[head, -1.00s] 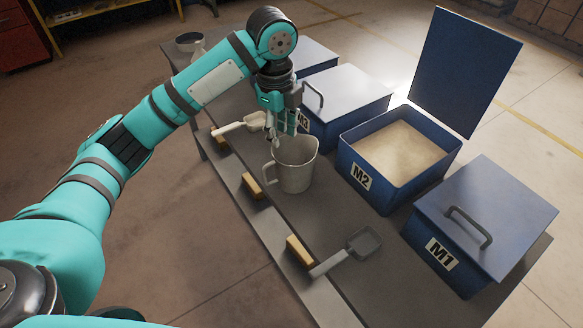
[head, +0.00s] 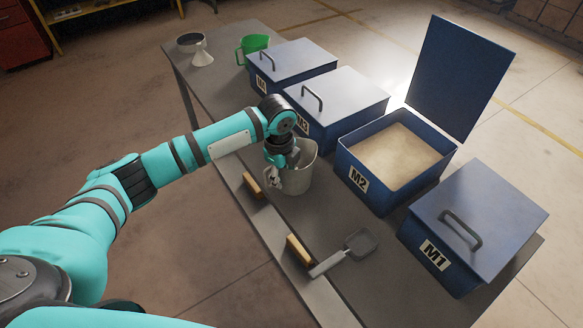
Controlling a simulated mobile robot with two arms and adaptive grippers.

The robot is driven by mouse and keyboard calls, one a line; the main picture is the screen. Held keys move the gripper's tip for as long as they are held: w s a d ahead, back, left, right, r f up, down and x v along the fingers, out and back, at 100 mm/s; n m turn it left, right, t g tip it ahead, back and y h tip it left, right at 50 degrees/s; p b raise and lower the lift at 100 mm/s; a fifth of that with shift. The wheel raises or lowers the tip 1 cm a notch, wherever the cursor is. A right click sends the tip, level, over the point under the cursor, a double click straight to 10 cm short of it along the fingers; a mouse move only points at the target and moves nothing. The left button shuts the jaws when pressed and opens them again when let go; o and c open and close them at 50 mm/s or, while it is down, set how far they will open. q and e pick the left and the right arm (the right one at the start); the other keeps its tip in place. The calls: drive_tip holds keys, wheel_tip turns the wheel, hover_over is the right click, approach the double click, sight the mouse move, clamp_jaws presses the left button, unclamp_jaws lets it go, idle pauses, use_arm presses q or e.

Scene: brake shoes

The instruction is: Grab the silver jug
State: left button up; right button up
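The silver jug (head: 301,172) stands upright on the grey table in front of the open M2 box. Its open top faces up. My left gripper (head: 274,184) is low at the jug's left side, where the handle is. The fingers and wrist cover the handle, so I cannot tell whether they are closed around it. My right gripper is not in view.
Blue boxes line the table's right side: lidded M1 (head: 475,225), open M2 with pale powder (head: 397,155), lidded M3 (head: 340,98) and another (head: 292,62). A grey scoop (head: 360,243) lies in front.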

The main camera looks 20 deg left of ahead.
use_arm(q)
drive_tip(key=shift+f, duration=0.8)
drive_tip(key=shift+c, duration=0.4)
clamp_jaws()
